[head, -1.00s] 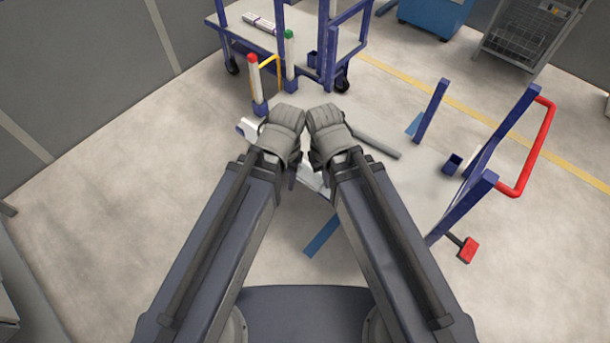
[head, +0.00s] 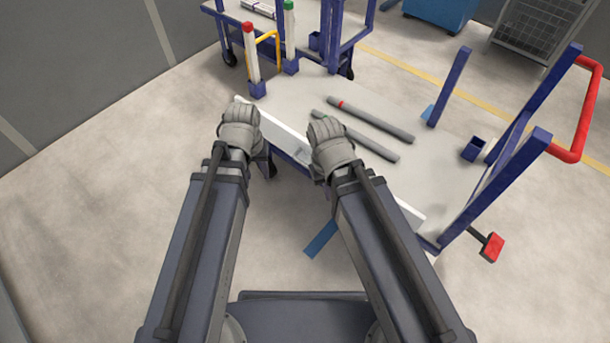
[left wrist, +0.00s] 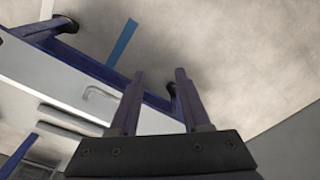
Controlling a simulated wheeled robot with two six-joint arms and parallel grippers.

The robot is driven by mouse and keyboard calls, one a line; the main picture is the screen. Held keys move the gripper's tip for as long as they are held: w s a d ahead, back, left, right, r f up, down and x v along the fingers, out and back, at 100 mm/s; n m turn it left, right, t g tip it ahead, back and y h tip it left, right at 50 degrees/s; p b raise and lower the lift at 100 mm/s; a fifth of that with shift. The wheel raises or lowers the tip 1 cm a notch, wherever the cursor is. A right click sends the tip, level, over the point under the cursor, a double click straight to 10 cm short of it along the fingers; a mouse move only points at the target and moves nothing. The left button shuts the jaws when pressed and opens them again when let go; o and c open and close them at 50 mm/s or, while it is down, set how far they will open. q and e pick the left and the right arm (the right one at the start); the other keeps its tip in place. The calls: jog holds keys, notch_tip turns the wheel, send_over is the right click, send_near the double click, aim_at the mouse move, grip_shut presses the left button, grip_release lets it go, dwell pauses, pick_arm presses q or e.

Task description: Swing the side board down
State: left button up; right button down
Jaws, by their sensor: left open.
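The side board (head: 282,134) is the long white board along the near edge of the cart in the head view. Its middle is partly hidden by my right gripper (head: 326,132). My left gripper (head: 238,118) is at the board's left end. In the left wrist view its two fingers (left wrist: 160,75) are apart with nothing held between them.
Two grey pipes (head: 375,122) lie on the cart deck (head: 300,97). Blue posts (head: 450,85) and a red handle (head: 590,110) are at the right. The floor at left is clear.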

pick_arm(q)
jog(key=w+d+f+n+b, duration=0.2)
jog(key=w+f+n, duration=0.1)
jog(key=w+f, duration=0.1)
jog(key=n+t+h, duration=0.1)
jog(key=n, duration=0.6)
send_near(306, 165)
jog(key=f+b, duration=0.5)
jog(key=w+f+b, duration=0.1)
jog(key=f+b, duration=0.2)
jog(key=shift+w+d, duration=0.1)
jog(key=shift+d, duration=0.2)
pick_arm(e)
notch_tip(306, 165, down, 12)
pick_arm(q)
jog(key=shift+c, duration=0.3)
pick_arm(e)
jog(key=shift+d+r, duration=0.1)
pick_arm(q)
grip_shut()
